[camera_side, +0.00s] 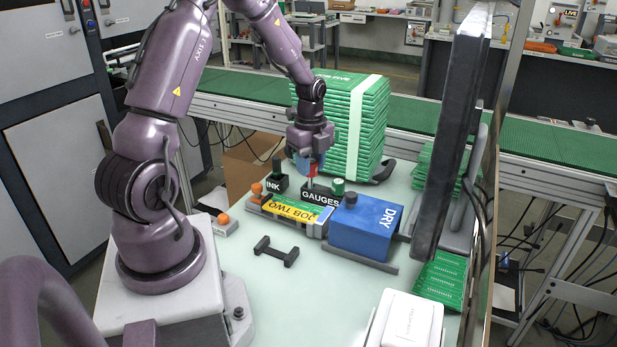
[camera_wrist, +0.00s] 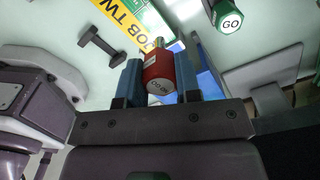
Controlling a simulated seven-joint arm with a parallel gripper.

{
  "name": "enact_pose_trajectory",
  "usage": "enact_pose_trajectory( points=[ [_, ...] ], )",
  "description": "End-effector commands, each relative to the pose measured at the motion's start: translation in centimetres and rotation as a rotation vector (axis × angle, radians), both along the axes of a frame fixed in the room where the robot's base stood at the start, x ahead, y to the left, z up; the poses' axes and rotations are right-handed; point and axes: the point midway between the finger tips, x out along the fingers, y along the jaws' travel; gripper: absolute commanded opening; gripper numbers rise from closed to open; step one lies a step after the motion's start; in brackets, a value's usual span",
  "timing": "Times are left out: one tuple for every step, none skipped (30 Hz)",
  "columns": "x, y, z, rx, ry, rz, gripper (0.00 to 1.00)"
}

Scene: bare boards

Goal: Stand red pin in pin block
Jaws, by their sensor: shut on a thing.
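The red pin (camera_side: 312,168) is in my gripper (camera_side: 309,160), handle up and thin grey end down, just above or at the black pin block (camera_side: 320,195) marked GAUGES. I cannot tell whether its tip is in a hole. In the wrist view the red pin (camera_wrist: 158,72), lettered on its end, sits between the two blue fingers of my gripper (camera_wrist: 157,80), which are shut on it. A green pin (camera_side: 338,186) stands at the block's right part; in the wrist view the green pin (camera_wrist: 228,18) reads GO.
A black INK block (camera_side: 275,186) stands left of the pin block. A yellow JOB TWO plate (camera_side: 297,208) and a blue DRY box (camera_side: 366,226) are in front. A tall green stack (camera_side: 345,125) is behind. A dark bar-shaped piece (camera_side: 276,250) lies on the mat.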

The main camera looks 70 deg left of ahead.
Motion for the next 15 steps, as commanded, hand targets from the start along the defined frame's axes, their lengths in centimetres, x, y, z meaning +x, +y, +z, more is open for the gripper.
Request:
enact_pose_trajectory(
  points=[
    [0.4,1.8,-0.5,-0.001,-0.001,0.014,0.07],
    [0.6,2.7,-0.7,0.000,-0.003,0.016,0.07],
    [0.9,3.8,-0.9,0.001,-0.004,0.017,0.07],
    [1.1,4.7,-1.0,0.002,-0.006,0.015,0.07],
    [1.3,5.5,-1.1,0.005,-0.008,0.012,0.07],
    [1.6,6.3,-1.1,0.007,-0.009,0.005,0.07],
    [1.8,6.9,-1.1,0.010,-0.011,-0.002,0.07],
    [2.0,7.3,-1.0,0.013,-0.013,-0.009,0.07],
    [2.2,7.8,-0.8,0.017,-0.016,-0.022,0.07],
    [2.4,8.1,-0.6,0.020,-0.018,-0.030,0.07],
    [2.6,8.3,-0.5,0.023,-0.019,-0.039,0.07],
    [2.7,8.5,-0.2,0.025,-0.021,-0.052,0.07],
    [2.7,8.4,-0.2,0.023,-0.017,-0.060,0.07],
    [2.6,8.3,-0.2,0.021,-0.014,-0.065,0.07],
    [2.6,8.3,-0.2,0.021,-0.014,-0.069,0.07]
  ],
)
